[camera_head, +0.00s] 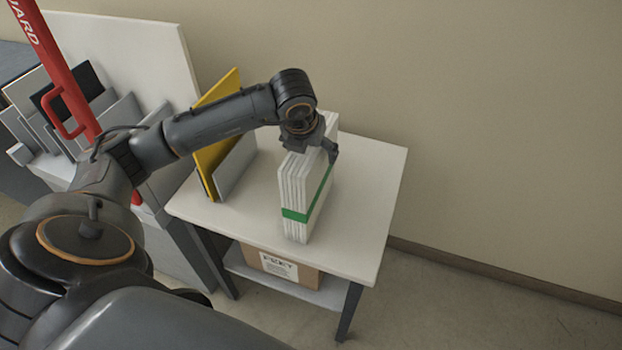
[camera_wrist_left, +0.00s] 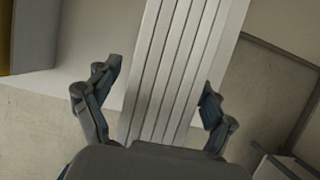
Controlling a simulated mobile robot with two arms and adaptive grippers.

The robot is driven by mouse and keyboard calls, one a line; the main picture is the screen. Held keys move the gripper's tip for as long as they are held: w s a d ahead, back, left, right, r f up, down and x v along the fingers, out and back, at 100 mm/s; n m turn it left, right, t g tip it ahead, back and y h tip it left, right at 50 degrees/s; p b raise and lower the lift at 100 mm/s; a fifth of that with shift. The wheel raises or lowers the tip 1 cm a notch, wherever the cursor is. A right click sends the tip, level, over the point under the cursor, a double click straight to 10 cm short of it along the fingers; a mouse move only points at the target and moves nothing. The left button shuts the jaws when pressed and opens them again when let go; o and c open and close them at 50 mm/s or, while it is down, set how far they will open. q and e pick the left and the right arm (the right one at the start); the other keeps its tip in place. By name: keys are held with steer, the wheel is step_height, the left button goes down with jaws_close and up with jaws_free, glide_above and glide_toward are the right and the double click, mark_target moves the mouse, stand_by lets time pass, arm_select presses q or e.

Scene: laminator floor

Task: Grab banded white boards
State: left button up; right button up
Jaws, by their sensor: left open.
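The banded white boards (camera_head: 296,190) stand upright as a stack on the white table (camera_head: 372,190), with a green band (camera_head: 305,214) around them. My left gripper (camera_head: 312,150) is over the top of the stack in the head view, with one finger showing beside its right face. In the left wrist view the open fingers of my left gripper (camera_wrist_left: 158,95) are on either side of the boards' edges (camera_wrist_left: 178,65), with gaps between fingers and boards. The green band is not visible in the wrist view. My right gripper is not in view.
A yellow board (camera_head: 213,150) and a grey board (camera_head: 236,166) stand on the table left of the stack. A cardboard box (camera_head: 285,268) sits on the shelf below. A red guard bar (camera_head: 62,75) rises at the left. The tabletop right of the stack is clear.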

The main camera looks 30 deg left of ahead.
arm_select(q)
steer(key=shift+f, duration=0.1)
stand_by(0.4)
steer(key=c, duration=1.6)
jaws_close()
